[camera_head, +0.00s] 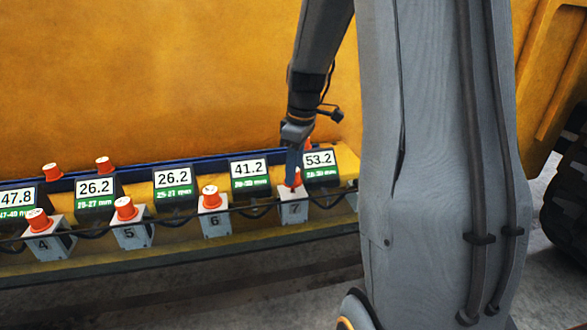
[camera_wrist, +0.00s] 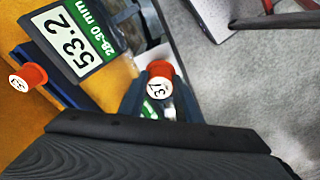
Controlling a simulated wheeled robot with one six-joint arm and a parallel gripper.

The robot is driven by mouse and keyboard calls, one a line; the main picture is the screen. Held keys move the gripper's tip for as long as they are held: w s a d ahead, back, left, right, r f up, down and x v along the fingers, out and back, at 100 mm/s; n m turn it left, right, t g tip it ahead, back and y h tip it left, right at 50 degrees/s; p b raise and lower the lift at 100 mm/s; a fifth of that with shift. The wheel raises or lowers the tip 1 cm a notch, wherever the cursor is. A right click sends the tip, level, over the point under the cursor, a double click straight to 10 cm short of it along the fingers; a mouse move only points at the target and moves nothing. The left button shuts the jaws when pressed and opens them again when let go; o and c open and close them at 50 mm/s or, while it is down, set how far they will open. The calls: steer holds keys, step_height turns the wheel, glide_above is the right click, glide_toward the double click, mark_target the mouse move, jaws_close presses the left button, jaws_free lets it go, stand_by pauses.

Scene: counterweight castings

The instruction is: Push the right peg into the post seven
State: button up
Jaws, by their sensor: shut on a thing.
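My gripper (camera_head: 294,180) points down over the grey post marked 7 (camera_head: 293,211). It is shut on an orange-red peg (camera_head: 297,182) at the top of that post. In the wrist view the same peg (camera_wrist: 160,70) has a white cap that seems to read 37, between my dark blue fingers (camera_wrist: 150,100). The fingers partly cover it, and I cannot tell how deep it sits in the post. A second orange-red peg (camera_wrist: 35,75), with a white cap reading 53, stands beside the 53.2 display (camera_wrist: 73,40).
Posts 6 (camera_head: 214,223), 5 (camera_head: 138,235) and 4 (camera_head: 50,245) stand in a row to the left, each with an orange-red peg. Displays reading 41.2 (camera_head: 249,172) and 53.2 (camera_head: 320,168) flank my gripper. A yellow casting (camera_head: 170,80) rises behind. Dark cables run along the row.

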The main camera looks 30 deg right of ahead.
steer(key=shift+f+b, duration=0.65)
steer(key=shift+f, duration=0.8)
steer(key=o, duration=1.2)
steer(key=shift+c, duration=0.2)
steer(key=r, duration=0.2)
steer(key=r+b, duration=0.1)
steer(key=r, duration=0.4)
steer(key=shift+s+d+r+b, duration=0.3)
steer(key=shift+s+r+b, duration=0.05)
steer(key=shift+s, duration=0.05)
